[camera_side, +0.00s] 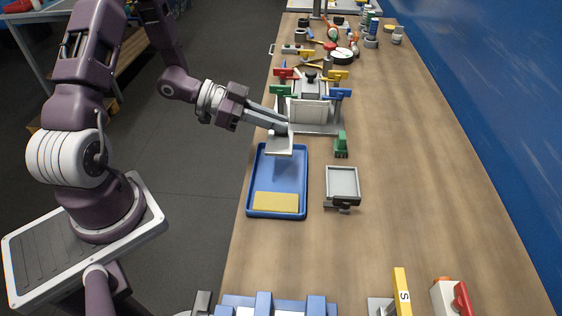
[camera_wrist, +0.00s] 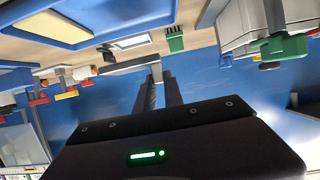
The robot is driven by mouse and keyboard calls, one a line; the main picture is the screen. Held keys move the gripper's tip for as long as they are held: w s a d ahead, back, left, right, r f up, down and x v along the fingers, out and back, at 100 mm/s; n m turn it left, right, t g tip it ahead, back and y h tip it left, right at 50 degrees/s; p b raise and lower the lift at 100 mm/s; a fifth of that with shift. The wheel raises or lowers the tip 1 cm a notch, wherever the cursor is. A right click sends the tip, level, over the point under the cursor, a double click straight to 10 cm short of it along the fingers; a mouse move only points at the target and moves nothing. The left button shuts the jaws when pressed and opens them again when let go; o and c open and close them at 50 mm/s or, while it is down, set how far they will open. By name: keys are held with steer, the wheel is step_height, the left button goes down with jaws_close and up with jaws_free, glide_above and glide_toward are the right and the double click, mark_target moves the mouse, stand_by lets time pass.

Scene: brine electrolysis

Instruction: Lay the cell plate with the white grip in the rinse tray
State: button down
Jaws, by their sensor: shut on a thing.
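My gripper (camera_side: 282,129) is shut on a pale grey cell plate (camera_side: 279,146) and holds it over the far end of the blue rinse tray (camera_side: 250,180). The plate appears above the tray floor, with a gap and a shadow below it. Its grip is mostly hidden between my fingers, so its colour is hard to tell. In the wrist view the plate (camera_wrist: 122,67) shows nearly edge-on at my fingertips (camera_wrist: 157,72), and the rinse tray (camera_wrist: 92,35) is at upper left. A yellow pad (camera_side: 276,202) lies in the tray's near end; the far part is empty.
The grey cell (camera_side: 308,88) with red, yellow, green and blue handles stands just behind the tray. A green block-like item (camera_side: 341,145) and a small grey-topped stand (camera_side: 342,182) are to the right. A blue rack (camera_side: 264,304) is in front. The bench's right side is clear.

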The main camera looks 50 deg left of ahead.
step_height(320, 180, down, 8)
steer(key=shift+f, duration=0.1)
steer(key=shift+f, duration=0.1)
steer(key=c, duration=1.5)
jaws_free()
steer(key=shift+o, duration=0.2)
